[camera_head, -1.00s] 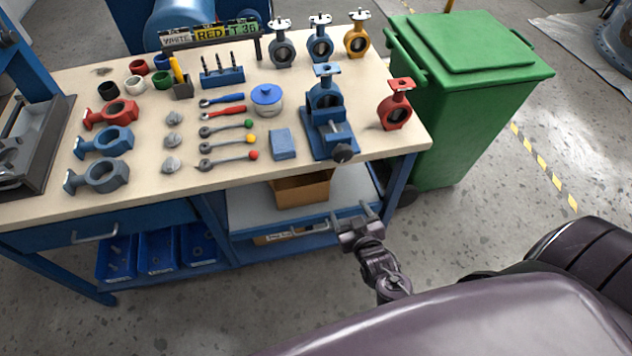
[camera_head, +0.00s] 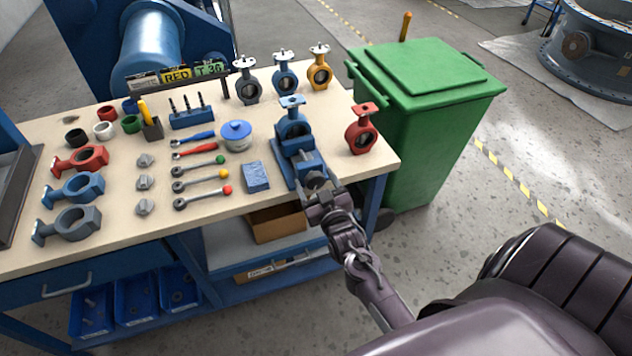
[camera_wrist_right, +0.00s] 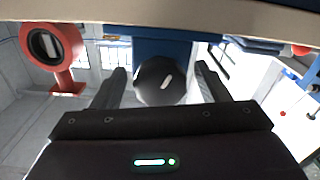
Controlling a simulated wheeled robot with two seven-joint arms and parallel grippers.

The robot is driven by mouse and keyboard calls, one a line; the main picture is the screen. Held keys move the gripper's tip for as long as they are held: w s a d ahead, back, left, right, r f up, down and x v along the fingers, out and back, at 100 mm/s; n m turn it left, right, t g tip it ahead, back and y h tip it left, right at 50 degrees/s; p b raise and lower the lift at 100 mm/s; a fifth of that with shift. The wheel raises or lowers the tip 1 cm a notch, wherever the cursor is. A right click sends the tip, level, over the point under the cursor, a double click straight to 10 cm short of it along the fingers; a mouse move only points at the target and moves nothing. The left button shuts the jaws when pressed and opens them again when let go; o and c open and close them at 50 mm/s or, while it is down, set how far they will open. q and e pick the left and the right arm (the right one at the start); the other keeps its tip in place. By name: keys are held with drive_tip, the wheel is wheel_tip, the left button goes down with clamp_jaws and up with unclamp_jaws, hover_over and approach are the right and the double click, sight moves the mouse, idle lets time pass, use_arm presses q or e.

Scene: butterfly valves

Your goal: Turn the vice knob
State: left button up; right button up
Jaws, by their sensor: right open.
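The blue vice (camera_head: 299,160) stands at the front right edge of the workbench, with a blue butterfly valve (camera_head: 293,128) in it. Its dark round knob (camera_head: 314,180) faces the front, partly hidden by my right gripper in the head view. My right gripper (camera_head: 322,197) is open at the knob. In the right wrist view the black knob (camera_wrist_right: 160,81) with a pale slot lies between the two open fingers (camera_wrist_right: 162,88), with a gap on each side. My left gripper is in neither view.
A red valve (camera_head: 361,129) stands right of the vice; it also shows in the wrist view (camera_wrist_right: 52,46). A blue block (camera_head: 255,177) lies left of it. Several wrenches lie further left. A green bin (camera_head: 425,120) stands beside the bench.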

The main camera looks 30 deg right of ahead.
drive_tip(key=c, duration=1)
drive_tip(key=shift+m+p, duration=0.3)
drive_tip(key=shift+m, duration=0.2)
drive_tip(key=o, duration=1)
drive_tip(key=b+v, duration=0.1)
drive_tip(key=v, duration=0.6)
drive_tip(key=shift+s+a, duration=0.15)
drive_tip(key=shift+s, duration=0.25)
